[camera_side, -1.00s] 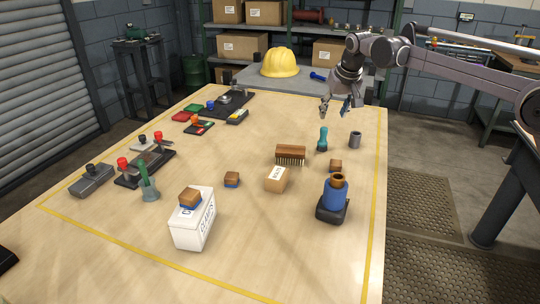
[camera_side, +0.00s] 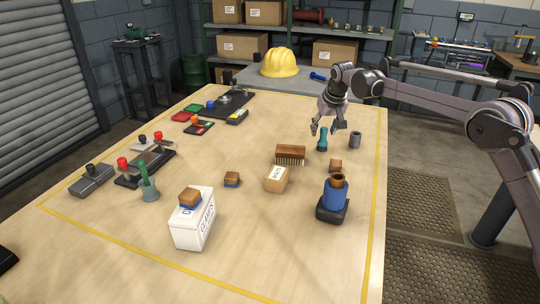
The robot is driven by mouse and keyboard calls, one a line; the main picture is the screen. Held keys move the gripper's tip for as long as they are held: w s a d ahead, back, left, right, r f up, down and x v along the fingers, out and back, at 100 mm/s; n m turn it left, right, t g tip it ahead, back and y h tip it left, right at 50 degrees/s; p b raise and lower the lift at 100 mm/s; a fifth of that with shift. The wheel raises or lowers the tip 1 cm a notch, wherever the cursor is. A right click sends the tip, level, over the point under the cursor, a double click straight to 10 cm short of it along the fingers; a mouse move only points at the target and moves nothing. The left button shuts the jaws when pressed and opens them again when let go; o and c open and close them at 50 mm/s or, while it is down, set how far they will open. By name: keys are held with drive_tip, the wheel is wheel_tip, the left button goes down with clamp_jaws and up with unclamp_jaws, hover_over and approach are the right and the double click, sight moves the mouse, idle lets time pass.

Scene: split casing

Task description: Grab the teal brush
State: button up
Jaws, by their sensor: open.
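The teal brush (camera_side: 322,141) stands upright on the table, right of the middle, between a wooden brush and a grey cylinder. My gripper (camera_side: 326,130) points down with its fingers apart, at the upper end of the teal brush. In the picture its fingertips lie on either side of the brush top. I cannot tell whether they touch it or are a little behind it. The lower part of the brush is clear of the fingers.
The wooden brush (camera_side: 290,154) lies close on the left and the grey cylinder (camera_side: 355,140) close on the right. A small wooden block (camera_side: 336,166), a cardboard box (camera_side: 277,179) and a blue bottle-like part (camera_side: 335,196) stand nearer the camera.

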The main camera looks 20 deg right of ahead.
sight(322, 135)
drive_tip(key=x, duration=0.3)
drive_tip(key=shift+a+f, duration=0.1)
drive_tip(key=shift+f, duration=0.3)
drive_tip(key=shift+c, duration=0.3)
clamp_jaws()
drive_tip(key=shift+r, duration=0.1)
